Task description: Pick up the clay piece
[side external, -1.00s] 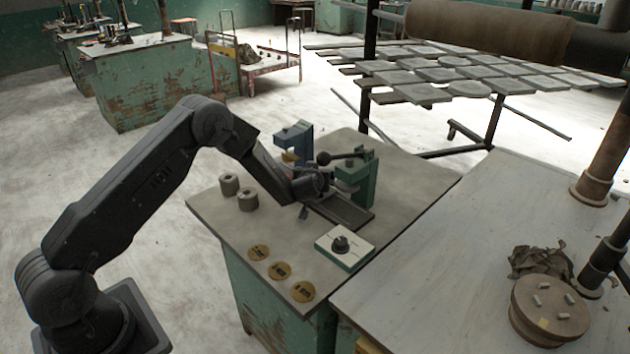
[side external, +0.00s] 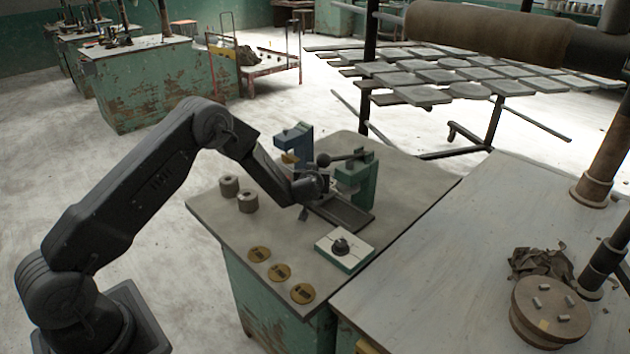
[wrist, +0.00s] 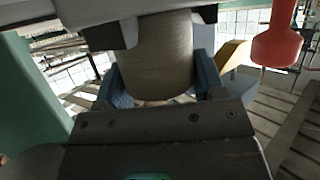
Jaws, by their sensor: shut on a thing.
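In the wrist view, the clay piece (wrist: 160,62) is a grey-brown, rounded block in the upper middle, close to the camera. My gripper (side external: 308,188) is shut on it. Dark parts show at both sides of the piece's upper end, and blue parts show beside its lower end. In the side view, my gripper is low over the bench beside the green lever press (side external: 355,178). There I cannot make out the clay piece. The wrist view does not show clearly whether the piece touches anything below.
A blue stand (side external: 296,142) with a yellow part is behind my gripper. A dark tray (side external: 343,212) lies below the press. Two grey cylinders (side external: 247,201) stand left. A white box with a black knob (side external: 341,246) and three brass discs (side external: 280,272) lie nearer the front edge.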

